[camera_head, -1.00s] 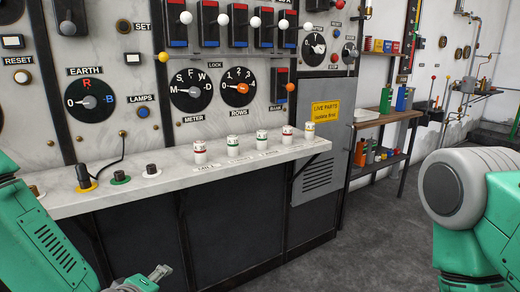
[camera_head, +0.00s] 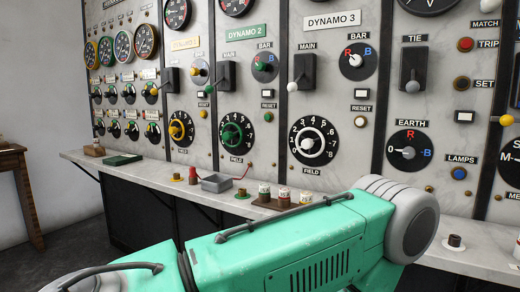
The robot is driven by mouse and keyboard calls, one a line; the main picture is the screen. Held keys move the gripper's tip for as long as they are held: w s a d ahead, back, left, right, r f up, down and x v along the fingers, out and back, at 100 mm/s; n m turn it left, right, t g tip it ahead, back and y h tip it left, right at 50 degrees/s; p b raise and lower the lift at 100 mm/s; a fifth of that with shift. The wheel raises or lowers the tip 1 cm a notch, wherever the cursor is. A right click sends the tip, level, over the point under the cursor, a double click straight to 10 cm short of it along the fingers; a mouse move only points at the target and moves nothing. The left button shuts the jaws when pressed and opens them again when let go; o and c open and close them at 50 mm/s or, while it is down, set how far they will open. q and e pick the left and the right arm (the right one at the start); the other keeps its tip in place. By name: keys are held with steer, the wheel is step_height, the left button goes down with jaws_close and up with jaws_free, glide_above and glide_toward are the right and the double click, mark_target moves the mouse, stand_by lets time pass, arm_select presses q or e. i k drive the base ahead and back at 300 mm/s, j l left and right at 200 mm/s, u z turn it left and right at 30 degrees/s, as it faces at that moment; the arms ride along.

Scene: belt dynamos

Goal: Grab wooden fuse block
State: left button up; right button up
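A brown wooden block (camera_head: 273,204) sits on the pale ledge below the Dynamo 3 panel, right of the grey tray. Small pale fuse-like cylinders with coloured bands (camera_head: 284,194) stand on or just behind it; I cannot tell which. My green arm crosses the lower middle of the picture in front of the ledge and hides part of the ledge around the block. Neither of my grippers shows in this view.
The ledge (camera_head: 462,258) runs along the panel wall. A grey tray (camera_head: 216,183), a dark green flat item (camera_head: 122,160) and a small brown block (camera_head: 94,150) lie on it. A wooden table (camera_head: 12,160) stands at the far left, with open floor beside the ledge.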

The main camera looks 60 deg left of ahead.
mark_target(95, 151)
steer(key=u, duration=3.2)
steer(key=i+j+u, duration=0.25)
steer(key=i, duration=0.4)
steer(key=i+u, duration=0.25)
steer(key=i, duration=0.4)
steer(key=i+z, duration=0.1)
steer(key=i, duration=0.55)
steer(key=i+j+z, duration=0.1)
steer(key=i, duration=0.55)
steer(key=i+j+z, duration=0.1)
steer(key=i, duration=0.5)
steer(key=i+j, duration=0.05)
steer(key=j, duration=0.05)
